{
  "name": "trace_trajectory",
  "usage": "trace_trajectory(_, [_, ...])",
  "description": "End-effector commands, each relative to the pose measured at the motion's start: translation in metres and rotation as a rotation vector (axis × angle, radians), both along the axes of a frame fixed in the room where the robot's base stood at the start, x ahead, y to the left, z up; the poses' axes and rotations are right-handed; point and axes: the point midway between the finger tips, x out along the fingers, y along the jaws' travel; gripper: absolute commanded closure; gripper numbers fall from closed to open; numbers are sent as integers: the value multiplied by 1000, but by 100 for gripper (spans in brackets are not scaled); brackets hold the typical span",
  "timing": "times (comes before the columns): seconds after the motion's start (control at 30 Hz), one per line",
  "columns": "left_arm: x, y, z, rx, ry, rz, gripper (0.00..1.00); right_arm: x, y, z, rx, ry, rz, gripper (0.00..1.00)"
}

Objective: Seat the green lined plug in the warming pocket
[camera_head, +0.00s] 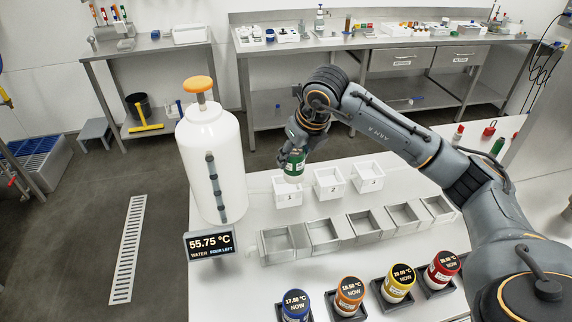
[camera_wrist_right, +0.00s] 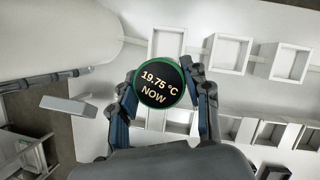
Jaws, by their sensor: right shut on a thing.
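The green lined plug (camera_head: 294,167) is a green and white cylinder. In the right wrist view its dark top (camera_wrist_right: 159,84) reads 19.75 °C NOW inside a green rim. My right gripper (camera_head: 297,147) is shut on it from above, one finger on each side. The plug is in front of white box 1 (camera_head: 288,198) in the head view; the gap below it is hard to judge. A row of open metal pockets (camera_head: 324,235) stands nearer on the table. No label shows which is the warming pocket. My left gripper is not in view.
A white tank (camera_head: 212,160) with a display (camera_head: 210,243) reading 55.75 °C stands left. White boxes 2 (camera_head: 329,191) and 3 (camera_head: 367,183) are right of box 1. Blue (camera_head: 295,308), orange (camera_head: 349,296), yellow (camera_head: 398,283) and red (camera_head: 442,269) plugs sit in dark holders in front.

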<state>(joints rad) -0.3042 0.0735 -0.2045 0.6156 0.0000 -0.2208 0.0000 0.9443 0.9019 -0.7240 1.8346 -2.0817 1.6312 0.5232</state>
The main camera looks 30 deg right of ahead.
Motion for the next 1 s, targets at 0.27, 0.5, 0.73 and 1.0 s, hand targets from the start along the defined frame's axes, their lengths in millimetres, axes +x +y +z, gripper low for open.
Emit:
trace_trajectory(0.27, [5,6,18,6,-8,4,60,36,-3,-44,2,2,0,92])
trace_trajectory(0.5, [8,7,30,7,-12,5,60,45,-4,-63,1,6,2,92])
trace_trajectory(0.73, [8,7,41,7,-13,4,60,45,-4,-87,1,0,2,92])
trace_trajectory(1.0, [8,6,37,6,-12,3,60,46,-4,-90,1,-1,1,92])
